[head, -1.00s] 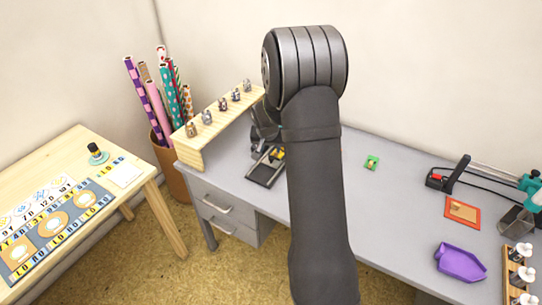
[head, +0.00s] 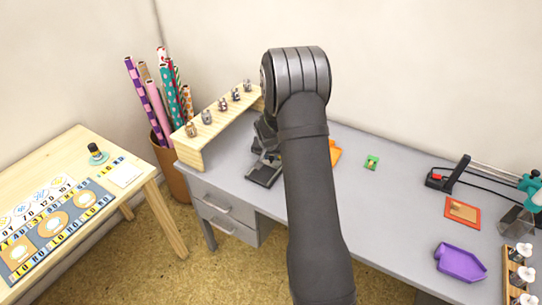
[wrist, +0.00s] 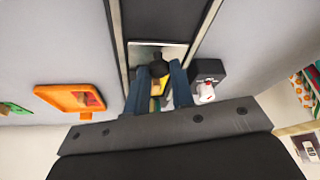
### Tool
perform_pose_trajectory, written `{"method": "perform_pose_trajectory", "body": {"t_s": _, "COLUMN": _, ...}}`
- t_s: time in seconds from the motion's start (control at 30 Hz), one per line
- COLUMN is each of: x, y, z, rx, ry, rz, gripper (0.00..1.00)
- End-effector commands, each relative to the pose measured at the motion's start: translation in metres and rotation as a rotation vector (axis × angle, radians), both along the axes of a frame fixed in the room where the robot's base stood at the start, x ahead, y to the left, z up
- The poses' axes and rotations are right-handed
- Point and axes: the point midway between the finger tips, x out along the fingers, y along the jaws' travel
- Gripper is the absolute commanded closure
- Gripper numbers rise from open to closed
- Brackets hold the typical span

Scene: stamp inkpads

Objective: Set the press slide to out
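The dark press (head: 265,148) stands on the grey desk below the wooden shelf, partly hidden behind my arm in the head view. Its flat black base (head: 263,175) sticks out toward the desk's front. In the wrist view, a dark track (wrist: 165,18) with light rails runs up the picture, with a pale metallic plate at its lower end. A round black knob (wrist: 158,69) shows in front of that plate. My gripper (wrist: 159,70) has one blue-grey finger on each side of the knob. Whether the fingers press on it is unclear. Something yellow shows between the fingers below the knob.
A black block (wrist: 207,75) with a white and red part is close on the right. A wooden shelf (head: 215,125) holds several stamps.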

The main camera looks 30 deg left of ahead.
Motion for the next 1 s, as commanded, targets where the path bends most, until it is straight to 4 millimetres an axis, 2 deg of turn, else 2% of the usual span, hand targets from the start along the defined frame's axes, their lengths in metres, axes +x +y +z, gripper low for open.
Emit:
{"method": "perform_pose_trajectory", "body": {"t_s": 0.03, "x": 0.0, "y": 0.0, "z": 0.0, "rx": 0.0, "ry": 0.0, "rz": 0.0, "gripper": 0.89}}
{"method": "perform_pose_trajectory", "body": {"t_s": 0.1, "x": 0.0, "y": 0.0, "z": 0.0, "rx": 0.0, "ry": 0.0, "rz": 0.0, "gripper": 1.0}}
{"method": "perform_pose_trajectory", "body": {"t_s": 0.3, "x": -0.004, "y": 0.0, "z": 0.0, "rx": -0.001, "ry": 0.0, "rz": 0.002, "gripper": 1.0}}
{"method": "perform_pose_trajectory", "body": {"t_s": 0.37, "x": -0.012, "y": 0.001, "z": 0.001, "rx": 0.0, "ry": -0.001, "rz": 0.002, "gripper": 1.0}}
{"method": "perform_pose_trajectory", "body": {"t_s": 0.6, "x": -0.067, "y": 0.001, "z": 0.001, "rx": -0.003, "ry": 0.0, "rz": 0.003, "gripper": 1.0}}
{"method": "perform_pose_trajectory", "body": {"t_s": 0.7, "x": -0.082, "y": 0.001, "z": 0.0, "rx": -0.002, "ry": -0.001, "rz": 0.002, "gripper": 1.0}}
{"method": "perform_pose_trajectory", "body": {"t_s": 1.0, "x": -0.091, "y": 0.0, "z": 0.0, "rx": 0.0, "ry": 0.001, "rz": 0.0, "gripper": 1.0}}
